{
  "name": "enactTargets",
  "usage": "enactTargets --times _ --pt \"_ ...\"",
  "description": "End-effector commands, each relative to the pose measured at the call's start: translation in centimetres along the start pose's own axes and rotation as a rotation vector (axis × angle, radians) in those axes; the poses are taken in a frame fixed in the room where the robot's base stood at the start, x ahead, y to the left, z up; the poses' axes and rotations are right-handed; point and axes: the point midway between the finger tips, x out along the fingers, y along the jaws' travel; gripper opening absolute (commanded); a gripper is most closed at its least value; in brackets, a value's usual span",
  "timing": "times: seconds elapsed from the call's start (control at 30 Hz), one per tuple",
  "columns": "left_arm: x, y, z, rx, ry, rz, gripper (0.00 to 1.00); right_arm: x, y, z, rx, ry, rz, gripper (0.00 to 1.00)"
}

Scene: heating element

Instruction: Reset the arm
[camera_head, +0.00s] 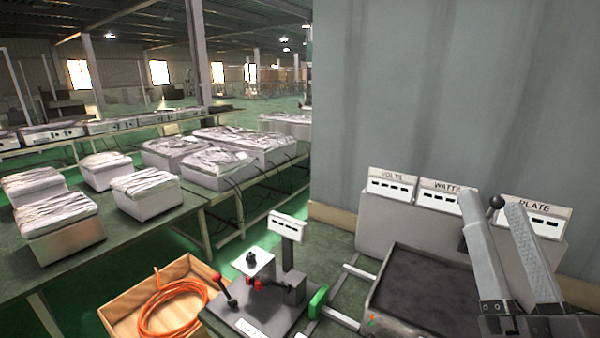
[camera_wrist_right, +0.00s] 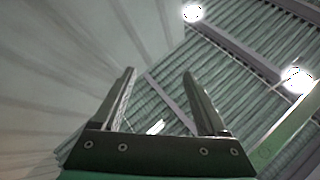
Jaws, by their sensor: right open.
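My right gripper (camera_head: 492,200) is raised at the right of the head view, in front of the meter panel. Its two long grey fingers point up and stand apart with nothing between them. In the right wrist view the same gripper (camera_wrist_right: 160,72) shows two parted fingers against the wall and the ceiling. My left gripper is not in either view.
A dark plate (camera_head: 425,290) lies below panels marked VOLTS (camera_head: 392,185), WATTS (camera_head: 440,195) and PLATE (camera_head: 535,220). A fixture with a red-handled lever (camera_head: 255,300) stands left of it. A wooden box (camera_head: 150,318) holds an orange hose (camera_head: 170,312). Tables with wrapped boxes (camera_head: 58,225) fill the left.

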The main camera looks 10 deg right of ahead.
Motion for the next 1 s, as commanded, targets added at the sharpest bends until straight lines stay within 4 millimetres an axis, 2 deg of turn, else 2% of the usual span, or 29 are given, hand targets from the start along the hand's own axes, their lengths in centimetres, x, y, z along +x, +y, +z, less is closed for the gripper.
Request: enactTargets --times 0.03,0.13,0.17,0.2,0.23,0.3,0.47,0.7,0.8,0.9,1.0 --pt "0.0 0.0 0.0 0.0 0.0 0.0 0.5 0.5 -2.0 -2.9 0.006 0.057 -0.052 0.76" --pt "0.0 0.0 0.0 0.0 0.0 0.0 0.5 0.5 -5.8 -8.2 -0.027 0.156 -0.168 0.76" --pt "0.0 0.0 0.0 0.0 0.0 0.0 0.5 0.1 -6.9 -8.9 -0.072 0.169 -0.212 0.76" --pt "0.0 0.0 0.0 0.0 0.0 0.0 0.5 -0.3 -7.7 -8.0 -0.157 0.151 -0.247 0.76" --pt "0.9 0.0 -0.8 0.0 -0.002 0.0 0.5 0.6 -7.9 -8.8 -0.216 0.152 -0.237 0.76" --pt "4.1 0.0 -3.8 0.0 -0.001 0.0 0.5 3.2 -9.1 -12.0 -0.204 0.151 -0.235 0.76" --pt "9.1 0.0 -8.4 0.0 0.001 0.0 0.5 7.2 -11.1 -17.0 -0.203 0.149 -0.233 0.76" --pt "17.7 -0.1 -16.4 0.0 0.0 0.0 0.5 14.2 -14.5 -25.7 -0.203 0.148 -0.231 0.76" --pt "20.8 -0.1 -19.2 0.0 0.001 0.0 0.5 16.7 -15.8 -28.8 -0.203 0.147 -0.231 0.76" --pt "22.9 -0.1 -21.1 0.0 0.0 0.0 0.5 18.4 -16.6 -30.9 -0.203 0.147 -0.231 0.76" --pt "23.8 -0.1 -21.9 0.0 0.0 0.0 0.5 19.1 -16.9 -31.8 -0.203 0.146 -0.231 0.76"
